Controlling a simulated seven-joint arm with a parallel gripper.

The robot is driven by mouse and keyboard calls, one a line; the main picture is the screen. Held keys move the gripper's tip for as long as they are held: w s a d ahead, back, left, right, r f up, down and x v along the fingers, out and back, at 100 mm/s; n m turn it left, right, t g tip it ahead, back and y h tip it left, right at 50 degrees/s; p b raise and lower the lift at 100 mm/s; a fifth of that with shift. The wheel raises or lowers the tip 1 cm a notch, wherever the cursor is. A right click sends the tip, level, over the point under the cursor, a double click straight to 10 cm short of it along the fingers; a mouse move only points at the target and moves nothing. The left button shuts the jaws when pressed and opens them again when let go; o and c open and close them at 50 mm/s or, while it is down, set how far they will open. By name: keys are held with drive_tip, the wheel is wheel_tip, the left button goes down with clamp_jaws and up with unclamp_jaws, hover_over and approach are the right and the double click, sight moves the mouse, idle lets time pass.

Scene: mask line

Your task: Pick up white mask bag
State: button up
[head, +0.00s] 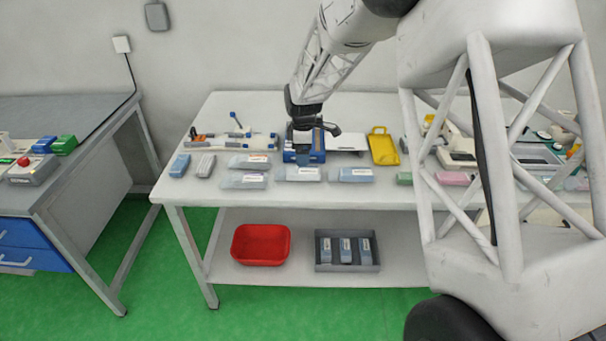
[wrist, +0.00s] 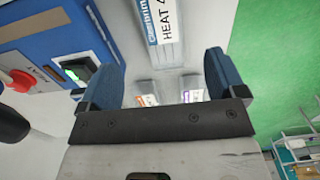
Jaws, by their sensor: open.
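I cannot tell for sure which is the white one. In the wrist view my gripper (wrist: 165,78) is open and empty between blue fingers. A label reading "HEAT 4" (wrist: 158,22) shows at the top. Beyond are an orange-labelled bag (wrist: 146,97) and a purple-labelled bag (wrist: 193,95).
The blue machine (wrist: 60,45) with a red knob stands close beside my gripper. A red bin (head: 261,245) and a grey tray (head: 347,262) of bags are on the lower shelf. The table's front edge is near the bags.

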sight(303, 170)
drive_tip(key=shift+f, duration=1.25)
drive_tip(key=shift+f, duration=0.1)
drive_tip(key=shift+s+f, duration=0.15)
drive_tip(key=shift+f, duration=2.35)
drive_tip(key=shift+c, duration=0.4)
drive_tip(key=c, duration=0.9)
drive_tip(key=shift+r, duration=0.15)
